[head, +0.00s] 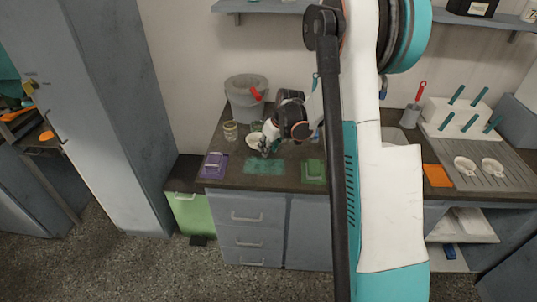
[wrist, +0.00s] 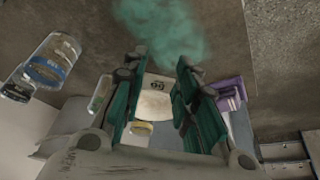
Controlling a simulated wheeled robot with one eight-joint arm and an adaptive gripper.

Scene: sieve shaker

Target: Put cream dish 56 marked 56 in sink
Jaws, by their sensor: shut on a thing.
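A cream dish (head: 254,139) is at my gripper (head: 266,150), over the left part of the dark counter. In the wrist view the cream dish (wrist: 155,103) shows between the teal fingers of my gripper (wrist: 160,65), with a dark mark on its near-white face that is too small to read for sure. The gripper is shut on it. The fingers hide part of the dish, and I cannot tell whether it touches the counter. The sink (head: 394,136) shows only in part behind my arm, at the right of the counter.
A grey bin (head: 246,100) and a glass jar (head: 231,131) stand behind and left. A purple item (head: 214,166), a teal patch (head: 264,167) and a green item (head: 313,172) lie on the counter. Two cream dishes (head: 465,166) (head: 492,168) sit on the ribbed drainer.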

